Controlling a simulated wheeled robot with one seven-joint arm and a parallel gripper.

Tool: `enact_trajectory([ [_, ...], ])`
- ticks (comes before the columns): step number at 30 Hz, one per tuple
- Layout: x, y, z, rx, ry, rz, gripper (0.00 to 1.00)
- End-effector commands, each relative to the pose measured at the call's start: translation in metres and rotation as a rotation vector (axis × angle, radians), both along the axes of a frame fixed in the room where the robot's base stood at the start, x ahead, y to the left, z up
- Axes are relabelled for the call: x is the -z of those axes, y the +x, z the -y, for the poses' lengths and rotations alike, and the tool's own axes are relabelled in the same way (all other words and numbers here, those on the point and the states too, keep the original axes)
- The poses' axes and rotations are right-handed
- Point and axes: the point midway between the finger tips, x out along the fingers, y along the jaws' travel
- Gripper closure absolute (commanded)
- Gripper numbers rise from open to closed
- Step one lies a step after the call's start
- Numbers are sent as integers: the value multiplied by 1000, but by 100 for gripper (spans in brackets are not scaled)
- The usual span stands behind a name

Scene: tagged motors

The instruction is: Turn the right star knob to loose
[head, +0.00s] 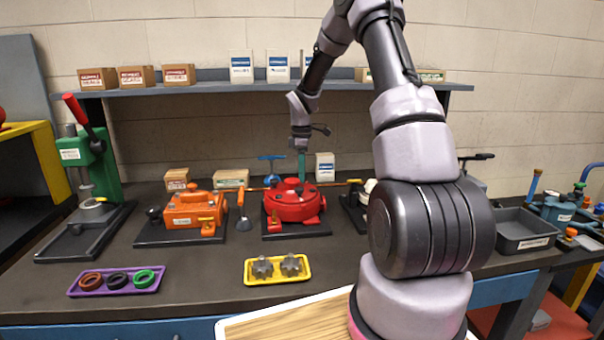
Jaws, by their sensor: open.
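Two dark grey star-shaped knobs, the left one (262,268) and the right one (290,265), lie side by side in a small yellow tray (250,280) at the front middle of the bench. A red round motor (294,205) stands behind the tray on a dark base plate. Small details on its top are too small to tell, including any star knobs or markings there. My gripper (302,172) points down above the back of the red motor, with teal fingers. It is open, and nothing shows held in it. Whether its tips touch the motor cannot be told.
An orange motor (195,213) and a green press (90,165) stand to the left. A purple tray (75,290) with rings lies front left. A grey bin (520,243) is at right. A shelf (215,89) runs behind. My arm hides part of the right bench.

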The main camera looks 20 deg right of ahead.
Motion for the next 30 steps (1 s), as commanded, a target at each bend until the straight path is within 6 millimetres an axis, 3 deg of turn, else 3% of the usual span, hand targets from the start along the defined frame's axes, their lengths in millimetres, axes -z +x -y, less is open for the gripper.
enact_trajectory([
  [15,-90,1,0,1,-1,3,53],
  [21,-104,0,0,0,0,-1,53],
  [30,-105,0,0,0,0,-1,53],
])
